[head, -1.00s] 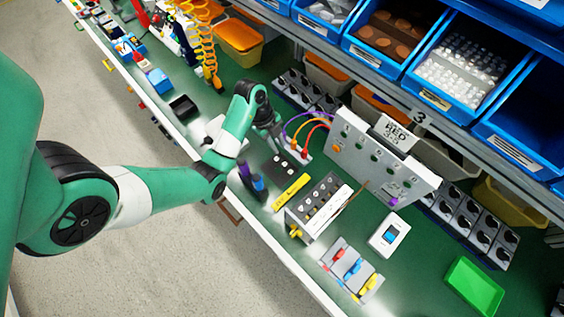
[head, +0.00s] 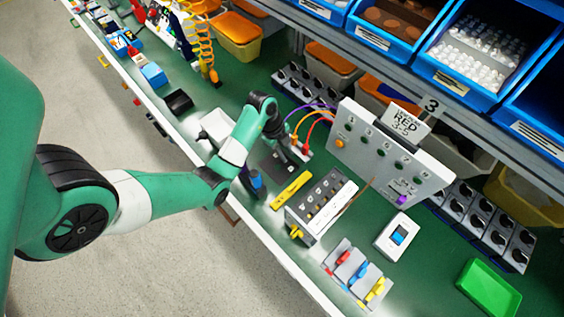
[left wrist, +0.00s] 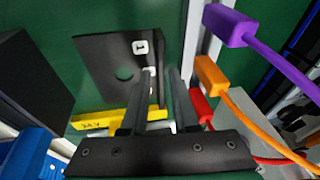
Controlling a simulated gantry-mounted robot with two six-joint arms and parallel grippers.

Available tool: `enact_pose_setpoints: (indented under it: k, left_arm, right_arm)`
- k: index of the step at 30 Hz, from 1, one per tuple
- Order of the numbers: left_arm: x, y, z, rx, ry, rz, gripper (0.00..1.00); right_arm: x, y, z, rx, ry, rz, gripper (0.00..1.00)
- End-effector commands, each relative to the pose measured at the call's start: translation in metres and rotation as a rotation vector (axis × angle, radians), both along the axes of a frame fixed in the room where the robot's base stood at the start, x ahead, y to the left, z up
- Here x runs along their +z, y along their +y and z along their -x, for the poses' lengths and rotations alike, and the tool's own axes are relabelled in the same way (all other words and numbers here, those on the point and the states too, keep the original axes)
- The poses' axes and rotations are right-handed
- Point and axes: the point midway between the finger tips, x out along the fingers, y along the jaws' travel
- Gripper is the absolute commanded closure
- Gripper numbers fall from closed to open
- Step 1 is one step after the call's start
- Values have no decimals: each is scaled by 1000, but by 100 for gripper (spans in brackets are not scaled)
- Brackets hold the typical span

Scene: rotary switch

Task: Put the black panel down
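The black panel (left wrist: 105,62) shows in the left wrist view with white square buttons and a round hole, and green bench surface around it. In the head view the black panel (head: 275,166) is partly covered by my left gripper (head: 296,154), which points down over it. In the left wrist view the two fingers of my left gripper (left wrist: 162,72) stand apart, with a gap between the tips, over the panel's right edge. The left finger hides part of the panel. I cannot tell whether the panel lies fully flat. My right gripper is not in view.
Purple, orange and red cable plugs (left wrist: 229,25) are close right of the fingers. A yellow bar (head: 291,190) lies near the panel. A grey box with switches (head: 320,207) and an upright control panel (head: 385,157) stand to the right. Green bench is free around the green tray (head: 488,288).

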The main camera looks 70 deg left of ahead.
Motion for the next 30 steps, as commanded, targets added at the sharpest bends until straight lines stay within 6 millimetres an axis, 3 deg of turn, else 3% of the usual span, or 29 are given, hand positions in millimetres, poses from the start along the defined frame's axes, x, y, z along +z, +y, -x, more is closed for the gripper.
enact_pose_setpoints:
  k: [4, 9, 30]
  left_arm:
    - [-2, 0, 0, 0, 0, 0, 74]
    - [-1, 0, 0, 0, 0, 0, 100]
    - [-2, 0, 0, 0, 0, 0, 100]
  right_arm:
    - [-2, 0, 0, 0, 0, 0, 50]
    - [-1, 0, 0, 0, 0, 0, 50]
    - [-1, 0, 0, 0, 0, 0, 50]
